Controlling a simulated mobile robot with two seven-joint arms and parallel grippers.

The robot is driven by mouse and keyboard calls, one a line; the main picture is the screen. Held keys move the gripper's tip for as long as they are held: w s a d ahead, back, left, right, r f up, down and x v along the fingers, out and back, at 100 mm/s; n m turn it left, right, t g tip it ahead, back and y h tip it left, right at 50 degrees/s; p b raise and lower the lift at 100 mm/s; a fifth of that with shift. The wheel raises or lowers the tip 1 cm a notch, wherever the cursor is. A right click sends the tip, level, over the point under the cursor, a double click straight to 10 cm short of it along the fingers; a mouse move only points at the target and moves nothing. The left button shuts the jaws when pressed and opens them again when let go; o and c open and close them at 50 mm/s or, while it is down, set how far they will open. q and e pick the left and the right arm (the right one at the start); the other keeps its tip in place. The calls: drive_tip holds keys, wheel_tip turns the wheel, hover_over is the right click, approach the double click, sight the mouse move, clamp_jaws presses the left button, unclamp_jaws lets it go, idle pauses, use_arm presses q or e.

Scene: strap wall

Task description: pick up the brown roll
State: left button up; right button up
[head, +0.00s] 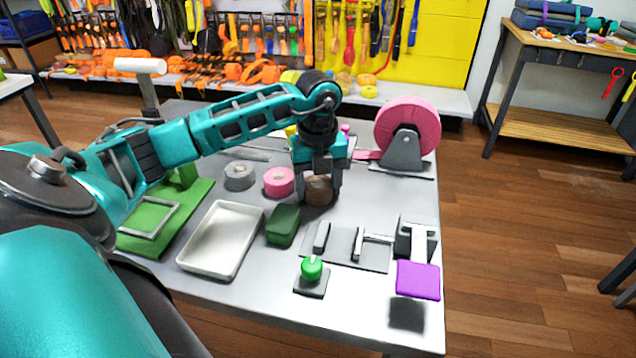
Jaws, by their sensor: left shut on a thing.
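The brown roll (319,191) is near the middle of the grey table, between the fingers of my left gripper (320,184). The gripper points down and is shut on the roll. The fingers cover its sides, and I cannot tell whether it touches the table. A pink roll (279,182) lies just left of it, and a grey roll (239,176) lies further left. My right gripper does not show.
A white tray (189,263) and a dark green block (283,226) lie in front. A green knob (311,268), a grey plate with upright bars (345,262) and a purple pad (418,280) are at front right. A large pink reel (424,118) stands at back right.

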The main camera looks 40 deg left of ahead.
use_arm(q)
drive_tip(key=shift+r, duration=0.45)
wheel_tip(320, 180, up, 13)
drive_tip(key=p, duration=0.2)
wheel_tip(320, 180, up, 5)
drive_tip(key=p, duration=0.2)
hover_over(319, 184)
drive_tip(key=shift+r, duration=0.6)
